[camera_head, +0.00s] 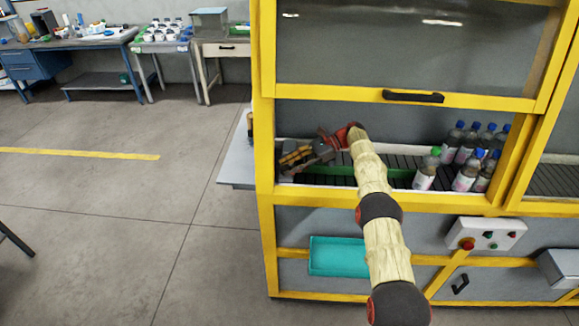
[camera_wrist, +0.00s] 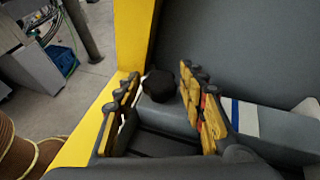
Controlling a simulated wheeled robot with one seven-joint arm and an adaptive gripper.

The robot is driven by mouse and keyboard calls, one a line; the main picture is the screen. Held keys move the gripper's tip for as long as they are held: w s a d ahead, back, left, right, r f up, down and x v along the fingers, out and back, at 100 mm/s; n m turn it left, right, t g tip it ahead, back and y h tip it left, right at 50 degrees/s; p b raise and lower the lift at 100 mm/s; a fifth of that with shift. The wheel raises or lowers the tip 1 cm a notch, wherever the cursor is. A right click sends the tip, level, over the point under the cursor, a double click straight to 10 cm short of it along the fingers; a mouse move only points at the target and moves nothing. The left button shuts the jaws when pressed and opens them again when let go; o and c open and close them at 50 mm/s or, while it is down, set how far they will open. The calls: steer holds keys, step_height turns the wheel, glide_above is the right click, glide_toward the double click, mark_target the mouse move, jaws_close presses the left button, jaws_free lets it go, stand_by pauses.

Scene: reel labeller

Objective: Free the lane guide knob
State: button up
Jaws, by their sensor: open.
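The lane guide knob (camera_wrist: 158,85) is a black round knob on a grey block in the wrist view. My gripper (camera_wrist: 160,76) is open, with one yellow-padded finger to the left of the knob and one to the right. The knob shows in the gap near the fingertips, and I cannot tell whether either finger touches it. In the head view my gripper (camera_head: 297,156) is inside the machine opening at its left end. I cannot make out the knob there. A green guide rail (camera_head: 398,173) runs along the conveyor.
Yellow frame posts (camera_head: 264,130) bound the opening, and a raised window with a black handle (camera_head: 412,97) hangs above. Several bottles (camera_head: 424,178) stand on the conveyor at right. A teal bin (camera_head: 337,256) and a control box (camera_head: 486,235) are below. A brown reel (camera_wrist: 20,152) is at lower left.

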mark_target(290, 167)
step_height(290, 167, up, 10)
stand_by(0.5)
steer(key=shift+o, duration=0.5)
